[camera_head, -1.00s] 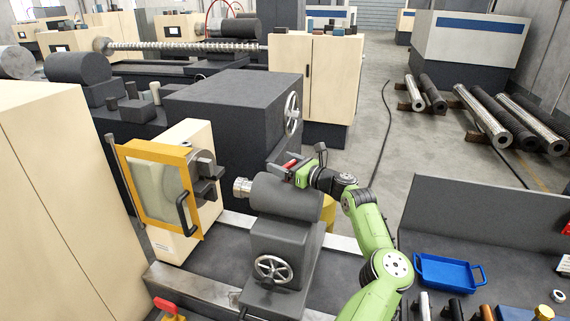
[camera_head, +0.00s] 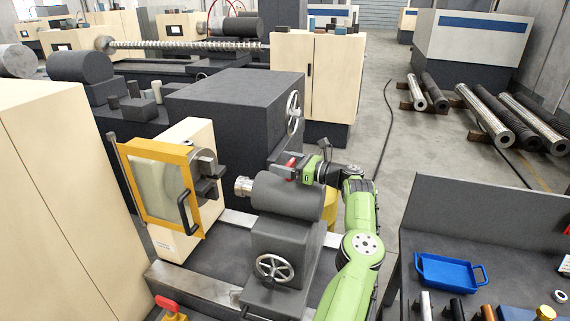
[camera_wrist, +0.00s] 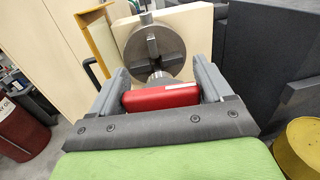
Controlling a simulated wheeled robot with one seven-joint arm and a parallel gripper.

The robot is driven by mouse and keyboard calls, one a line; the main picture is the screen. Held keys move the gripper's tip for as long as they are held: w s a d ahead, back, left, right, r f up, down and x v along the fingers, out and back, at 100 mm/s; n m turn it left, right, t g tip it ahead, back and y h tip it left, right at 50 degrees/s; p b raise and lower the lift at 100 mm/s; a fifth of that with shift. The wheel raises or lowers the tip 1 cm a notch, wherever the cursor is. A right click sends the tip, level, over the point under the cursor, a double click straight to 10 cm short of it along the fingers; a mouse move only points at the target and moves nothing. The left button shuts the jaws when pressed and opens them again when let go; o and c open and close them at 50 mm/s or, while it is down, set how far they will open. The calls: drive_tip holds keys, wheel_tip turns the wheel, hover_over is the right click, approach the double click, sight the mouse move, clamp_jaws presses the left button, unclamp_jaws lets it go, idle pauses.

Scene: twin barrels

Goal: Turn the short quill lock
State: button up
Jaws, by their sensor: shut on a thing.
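The quill lock shows as a red handle (camera_head: 291,163) on top of the dark grey tailstock barrel (camera_head: 285,196). In the wrist view the red handle (camera_wrist: 160,98) lies crosswise between my two grey fingers. My gripper (camera_head: 287,171) is shut on it, above the barrel. The gripper (camera_wrist: 160,92) also shows in the wrist view, its fingers on either side of the red handle. The handle's lower end and its pivot are hidden. The bright quill end (camera_head: 243,187) points left toward the grey chuck (camera_head: 207,172).
A yellow-framed guard door (camera_head: 160,190) stands left of the chuck. A spoked handwheel (camera_head: 273,268) is on the tailstock's near side. A bench with a blue tray (camera_head: 447,272) stands at the right, beside my arm.

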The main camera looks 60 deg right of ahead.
drive_tip(key=o, duration=1)
drive_tip(key=shift+w, duration=0.1)
drive_tip(key=shift+c, duration=0.2)
drive_tip(key=s+b, duration=0.1)
drive_tip(key=s, duration=1.4)
drive_tip(key=shift+s+d+b, duration=0.25)
drive_tip(key=shift+s+b, duration=0.1)
drive_tip(key=shift+b, duration=0.05)
drive_tip(key=shift+c, duration=0.3)
